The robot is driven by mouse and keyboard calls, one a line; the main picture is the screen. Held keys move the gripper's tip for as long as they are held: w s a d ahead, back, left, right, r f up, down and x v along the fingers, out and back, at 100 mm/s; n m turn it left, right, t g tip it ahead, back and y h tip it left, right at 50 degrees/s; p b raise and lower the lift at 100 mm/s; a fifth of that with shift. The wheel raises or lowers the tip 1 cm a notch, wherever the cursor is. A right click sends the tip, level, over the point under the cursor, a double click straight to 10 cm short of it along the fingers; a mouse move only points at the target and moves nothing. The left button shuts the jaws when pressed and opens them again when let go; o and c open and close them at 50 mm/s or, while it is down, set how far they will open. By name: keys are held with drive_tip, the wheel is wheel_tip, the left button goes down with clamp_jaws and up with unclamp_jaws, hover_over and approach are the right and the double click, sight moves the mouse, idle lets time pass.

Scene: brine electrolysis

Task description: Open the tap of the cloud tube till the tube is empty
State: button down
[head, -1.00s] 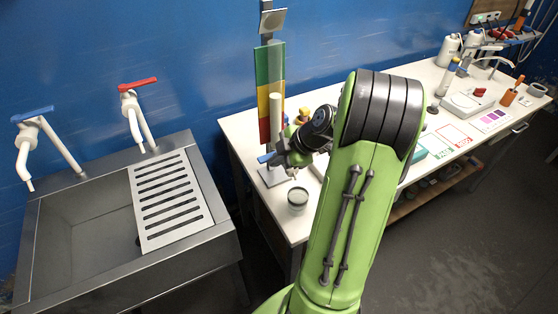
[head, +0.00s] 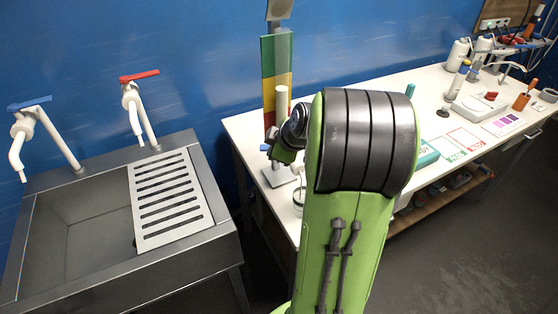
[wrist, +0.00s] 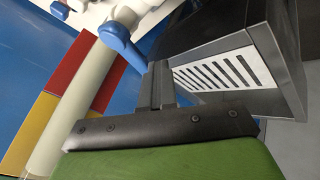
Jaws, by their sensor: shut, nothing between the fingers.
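The cloud tube (head: 281,102) is a pale upright cylinder in front of a green, yellow and red board (head: 277,55). It also fills the left of the wrist view (wrist: 65,120). Its tap has a blue handle (head: 265,147), seen close up in the wrist view as a blue knob (wrist: 116,33). My gripper (wrist: 160,82) is shut and empty, with its fingers just below the blue knob in that picture; I cannot tell if they touch it. In the head view my arm partly hides the tap and a glass beaker (head: 298,196) below it. The liquid level in the tube is not clear.
A blue wall is close behind the tube.

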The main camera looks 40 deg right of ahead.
drive_tip(key=w+m+h, duration=0.1)
drive_tip(key=w+m+h+b, duration=0.1)
drive_tip(key=m, duration=0.1)
drive_tip(key=shift+d+g+b, duration=0.3)
drive_tip(key=shift+d, duration=0.05)
drive_tip(key=shift+w, duration=0.15)
idle(0.5)
